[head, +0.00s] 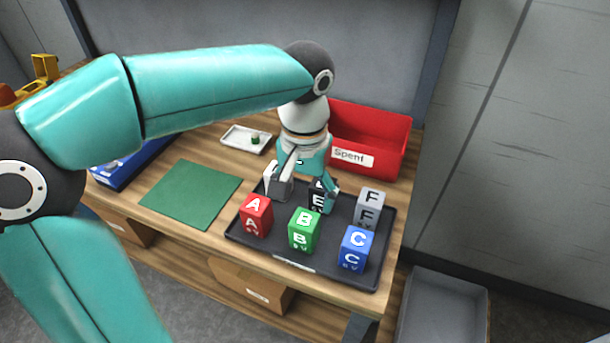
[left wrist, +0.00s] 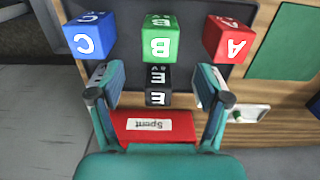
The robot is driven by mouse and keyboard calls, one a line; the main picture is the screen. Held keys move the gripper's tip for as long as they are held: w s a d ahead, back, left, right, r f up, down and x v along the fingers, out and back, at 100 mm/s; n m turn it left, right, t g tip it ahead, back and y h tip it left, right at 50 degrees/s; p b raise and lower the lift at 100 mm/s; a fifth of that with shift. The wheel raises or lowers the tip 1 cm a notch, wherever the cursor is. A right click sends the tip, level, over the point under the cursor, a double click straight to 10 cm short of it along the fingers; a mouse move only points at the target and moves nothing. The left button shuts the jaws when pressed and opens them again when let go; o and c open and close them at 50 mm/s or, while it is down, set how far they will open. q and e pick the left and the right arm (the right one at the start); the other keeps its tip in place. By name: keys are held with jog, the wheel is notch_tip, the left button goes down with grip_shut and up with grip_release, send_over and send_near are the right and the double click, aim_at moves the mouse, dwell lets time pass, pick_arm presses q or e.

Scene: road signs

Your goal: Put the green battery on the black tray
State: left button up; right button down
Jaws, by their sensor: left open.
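The green battery (head: 304,230), a block marked B, stands upright on the black tray (head: 240,236) in the front row, between the red battery (head: 256,215) and the blue battery (head: 355,249). It also shows at the top middle of the left wrist view (left wrist: 161,38). My left gripper (head: 306,200) is open above the tray's back row. In the left wrist view its fingers (left wrist: 159,88) are spread on both sides of the black battery (left wrist: 158,84), marked E. I cannot tell whether they touch it. My right gripper is not in view.
A grey battery (head: 369,207) marked F and a white block (head: 277,184) stand in the back row. A red bin (head: 393,157) labelled Spent is behind. A green mat (head: 192,194) lies bare at left. A small white tray (head: 235,138) holds a small green object.

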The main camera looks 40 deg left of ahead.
pick_arm(q)
jog(key=shift+r, duration=1.9)
